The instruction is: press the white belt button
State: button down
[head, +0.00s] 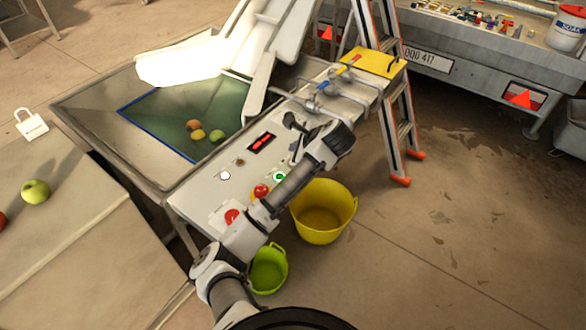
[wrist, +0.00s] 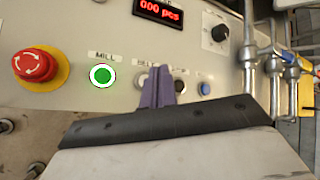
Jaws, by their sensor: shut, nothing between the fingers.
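In the wrist view, my gripper (wrist: 160,76) is shut and empty, its purple fingers over the control panel (wrist: 60,18). Just left of the fingers, a pale, whitish round button (wrist: 142,80) shows, partly covered by them. In the head view, my arm covers this part of the panel (head: 200,196), and the fingertips cannot be made out.
Left of the pale button are the lit green MILL button (wrist: 102,75) and a red emergency stop (wrist: 39,67). Right are a dark button (wrist: 180,87) and a blue button (wrist: 204,88). A red display (wrist: 160,10), black knob (wrist: 220,33) and metal pipes (wrist: 273,66) stand nearby.

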jog(key=shift+f+b, duration=0.45)
jog(key=shift+f, duration=1.05)
jog(key=shift+f, duration=0.1)
dwell(0.7)
jog(key=shift+f, duration=0.3)
